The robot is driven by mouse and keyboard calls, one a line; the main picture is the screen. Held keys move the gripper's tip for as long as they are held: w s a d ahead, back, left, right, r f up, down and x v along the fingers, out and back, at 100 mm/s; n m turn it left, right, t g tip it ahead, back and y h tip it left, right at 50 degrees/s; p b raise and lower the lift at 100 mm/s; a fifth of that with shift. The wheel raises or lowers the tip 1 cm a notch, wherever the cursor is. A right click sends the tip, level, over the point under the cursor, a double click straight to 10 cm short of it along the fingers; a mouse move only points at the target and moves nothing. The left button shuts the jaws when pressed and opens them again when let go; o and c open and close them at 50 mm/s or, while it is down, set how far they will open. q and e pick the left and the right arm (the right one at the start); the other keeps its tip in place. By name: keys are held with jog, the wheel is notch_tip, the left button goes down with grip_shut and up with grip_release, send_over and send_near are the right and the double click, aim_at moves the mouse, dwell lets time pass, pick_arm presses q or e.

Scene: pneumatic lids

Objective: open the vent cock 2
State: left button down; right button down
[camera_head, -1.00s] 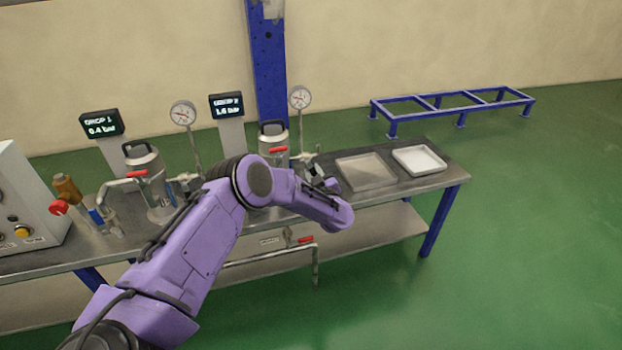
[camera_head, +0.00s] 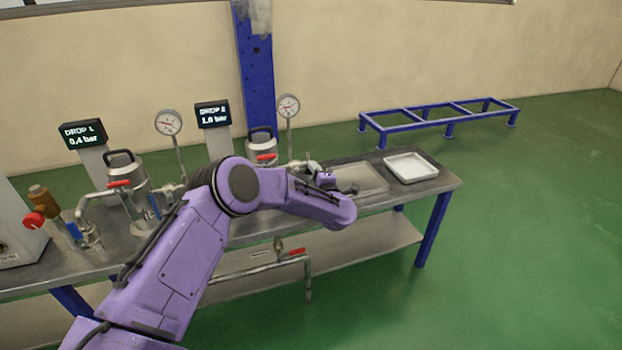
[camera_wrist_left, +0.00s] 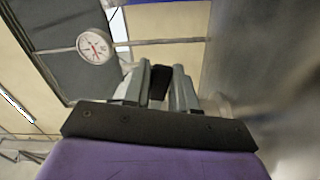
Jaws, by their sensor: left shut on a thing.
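My left gripper (camera_head: 316,170) is at the right side of the drop 2 vessel (camera_head: 262,146), partly hidden behind my own wrist. In the left wrist view its two grey fingers (camera_wrist_left: 157,88) are closed on a small black piece (camera_wrist_left: 160,80), which looks like the handle of vent cock 2. The cock's body is hidden or blurred. The drop 2 display (camera_head: 213,115) seems to read 1.0 bar. The drop 2 gauge (camera_head: 289,106) stands behind the vessel and also shows in the left wrist view (camera_wrist_left: 94,46). My right gripper is not in view.
The drop 1 vessel (camera_head: 126,186) and its display (camera_head: 83,134) at 0.4 bar stand to the left. A grey tray (camera_head: 362,178) and a white tray (camera_head: 411,167) lie on the bench's right end. A red-handled pipe valve (camera_head: 297,251) is below the bench edge.

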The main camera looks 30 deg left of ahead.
pick_arm(q)
jog(key=shift+d+r+n+b, duration=0.1)
jog(key=shift+r+n+b, duration=0.15)
jog(key=shift+n, duration=0.45)
jog(key=shift+r+n+b, duration=0.1)
jog(key=shift+r+n, duration=0.15)
jog(key=shift+n, duration=0.45)
jog(key=c, duration=1)
grip_release()
jog(key=shift+r, duration=0.1)
jog(key=p+v, duration=0.1)
jog(key=v, duration=0.9)
jog(key=shift+s+d+p, duration=0.15)
jog(key=shift+s+p, duration=0.05)
jog(key=shift+p, duration=0.2)
